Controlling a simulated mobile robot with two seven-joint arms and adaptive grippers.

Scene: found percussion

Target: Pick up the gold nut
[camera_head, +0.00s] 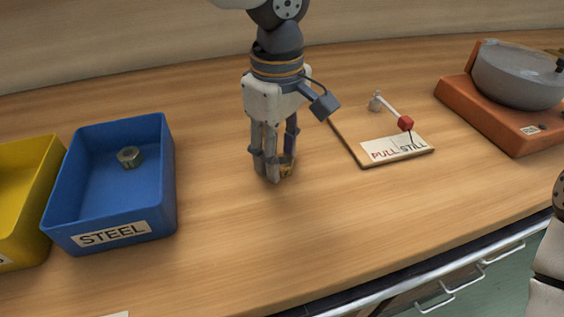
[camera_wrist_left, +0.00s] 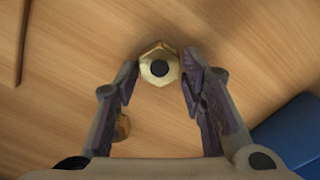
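The gold nut (camera_wrist_left: 160,65), with a dark hole in its middle, lies on the wooden table between the fingertips of my left gripper (camera_wrist_left: 160,78) in the left wrist view. The fingers stand apart on either side of it, with a narrow gap at the left; I cannot tell if the right finger touches. In the head view my left gripper (camera_head: 275,172) points down at the table, and gold (camera_head: 288,168) shows partly hidden among its fingers. A second gold piece (camera_wrist_left: 122,127) is partly hidden by the left finger in the wrist view.
A blue bin (camera_head: 168,205) labelled STEEL holds a grey-gold nut (camera_head: 130,157). A yellow bin (camera_head: 38,200) is beside it. A lever board (camera_head: 350,140) reading PULL STILL and an orange base with a grey bowl (camera_head: 515,85) stand right.

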